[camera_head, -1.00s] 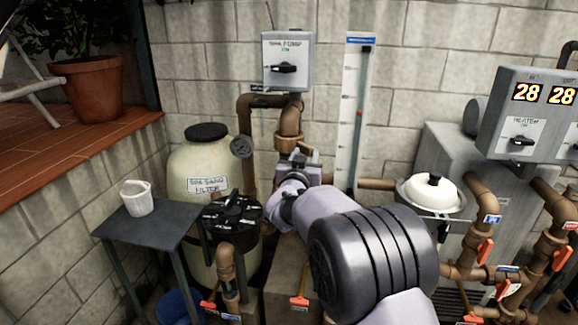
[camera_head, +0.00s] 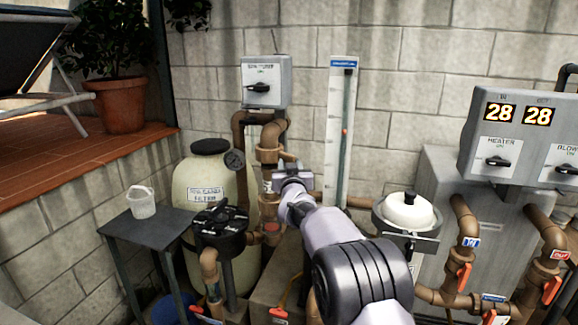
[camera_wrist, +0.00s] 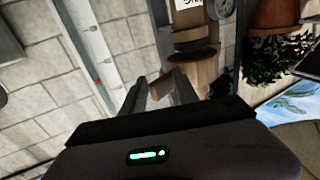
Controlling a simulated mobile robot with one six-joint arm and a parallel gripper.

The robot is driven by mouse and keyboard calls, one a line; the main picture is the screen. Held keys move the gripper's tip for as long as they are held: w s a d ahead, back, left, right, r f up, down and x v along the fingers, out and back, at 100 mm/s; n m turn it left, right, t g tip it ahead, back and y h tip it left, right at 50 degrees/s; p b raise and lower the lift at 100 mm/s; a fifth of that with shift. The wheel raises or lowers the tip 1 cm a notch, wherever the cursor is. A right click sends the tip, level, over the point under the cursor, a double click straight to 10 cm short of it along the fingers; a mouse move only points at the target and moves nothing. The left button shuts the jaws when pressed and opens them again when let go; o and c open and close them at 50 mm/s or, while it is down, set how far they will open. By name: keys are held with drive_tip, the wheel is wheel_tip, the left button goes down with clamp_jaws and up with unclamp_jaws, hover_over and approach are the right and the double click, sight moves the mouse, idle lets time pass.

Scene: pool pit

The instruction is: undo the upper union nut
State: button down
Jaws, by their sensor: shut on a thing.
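The upper union nut (camera_head: 268,155) is a brown collar on the vertical pipe below the spa pump switch box. My gripper (camera_head: 281,168) is at this pipe, reaching in from the front right, and is shut on the nut. My wrist and forearm hide part of the pipework below. In the wrist view the two fingers of my gripper (camera_wrist: 160,82) reach up to the brown pipework (camera_wrist: 193,45). The exact contact at the fingertips is dark and partly hidden.
The sand filter (camera_head: 205,190) and its black-lidded strainer (camera_head: 222,222) stand left of my gripper. A flow gauge board (camera_head: 340,130) is close behind on the right. A white-lidded pot (camera_head: 407,212), heater box (camera_head: 440,170) and red-handled valves stand right. A small table (camera_head: 150,232) is left.

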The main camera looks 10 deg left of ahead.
drive_tip(key=shift+w+d+f, duration=0.1)
drive_tip(key=shift+d+f, duration=0.15)
drive_tip(key=shift+f, duration=0.15)
drive_tip(key=c, duration=1.4)
unclamp_jaws()
drive_tip(key=shift+c, duration=0.2)
drive_tip(key=shift+w+a+f, duration=0.1)
drive_tip(key=shift+w+f, duration=0.1)
drive_tip(key=shift+w, duration=0.25)
drive_tip(key=s+d+p, duration=0.1)
drive_tip(key=s+d, duration=0.1)
drive_tip(key=s, duration=1.5)
drive_tip(key=shift+s+d+p, duration=0.2)
drive_tip(key=shift+d+p, duration=0.1)
drive_tip(key=shift+r, duration=0.1)
